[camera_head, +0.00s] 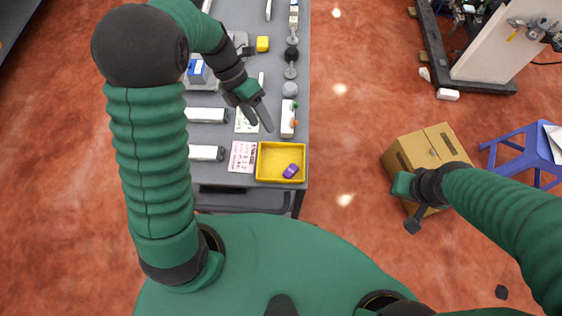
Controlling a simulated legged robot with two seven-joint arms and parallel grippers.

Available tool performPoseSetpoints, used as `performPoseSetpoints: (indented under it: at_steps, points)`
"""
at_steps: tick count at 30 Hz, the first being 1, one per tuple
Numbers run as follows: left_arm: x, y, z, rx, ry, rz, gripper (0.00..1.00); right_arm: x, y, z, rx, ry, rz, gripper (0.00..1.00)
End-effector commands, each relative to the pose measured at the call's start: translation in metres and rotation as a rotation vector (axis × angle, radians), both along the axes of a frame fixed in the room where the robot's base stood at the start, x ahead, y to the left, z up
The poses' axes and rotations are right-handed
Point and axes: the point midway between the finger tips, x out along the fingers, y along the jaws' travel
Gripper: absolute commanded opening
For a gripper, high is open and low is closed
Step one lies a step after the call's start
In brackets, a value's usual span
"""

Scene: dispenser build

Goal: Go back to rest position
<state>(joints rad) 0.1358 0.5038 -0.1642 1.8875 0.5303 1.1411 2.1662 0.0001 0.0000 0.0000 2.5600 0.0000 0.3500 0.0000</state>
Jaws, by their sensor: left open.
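My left gripper (258,117) is over the grey table, with its arm reaching up from the lower left and bending down to the right. It is open, its fingers pointing down right, and I see nothing between them. It is above a white card and just left of a white holder (288,118) with green and orange bits. My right gripper (409,208) is off the table on the right, in front of a cardboard box, at the end of the arm from the lower right. Its fingers are too small and dark to judge.
The grey table (222,178) carries a yellow tray (281,180) with a purple item (291,171), white cards, a yellow block (263,44) and several fixtures. A cardboard box (435,143) and blue stool (519,151) stand right. Red floor between table and box is clear.

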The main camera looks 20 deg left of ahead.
Motion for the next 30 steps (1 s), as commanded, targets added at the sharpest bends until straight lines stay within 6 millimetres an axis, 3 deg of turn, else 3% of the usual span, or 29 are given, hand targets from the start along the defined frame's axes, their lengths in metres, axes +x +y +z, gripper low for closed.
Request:
performPoseSetpoints:
  at_steps: [6, 20, 23, 25, 30]
  points:
    - [0.004, 0.010, 0.020, -0.001, 0.001, 0.000, 0.51, 0.000, 0.000, 0.000, 0.000, 0.000, 0.000, 0.19]
    - [0.003, 0.011, 0.020, 0.001, -0.012, -0.024, 0.51, 0.000, 0.000, 0.000, 0.000, 0.000, 0.000, 0.19]
    - [-0.005, 0.010, 0.017, 0.020, -0.104, -0.188, 0.51, 0.000, 0.000, 0.000, 0.000, 0.000, 0.000, 0.19]
    - [-0.015, 0.009, 0.012, 0.046, -0.221, -0.423, 0.51, 0.000, 0.000, 0.000, 0.000, 0.000, 0.000, 0.19]
    - [-0.044, 0.009, -0.001, 0.125, -0.538, -1.257, 0.51, 0.000, 0.000, 0.000, 0.000, 0.000, 0.000, 0.19]
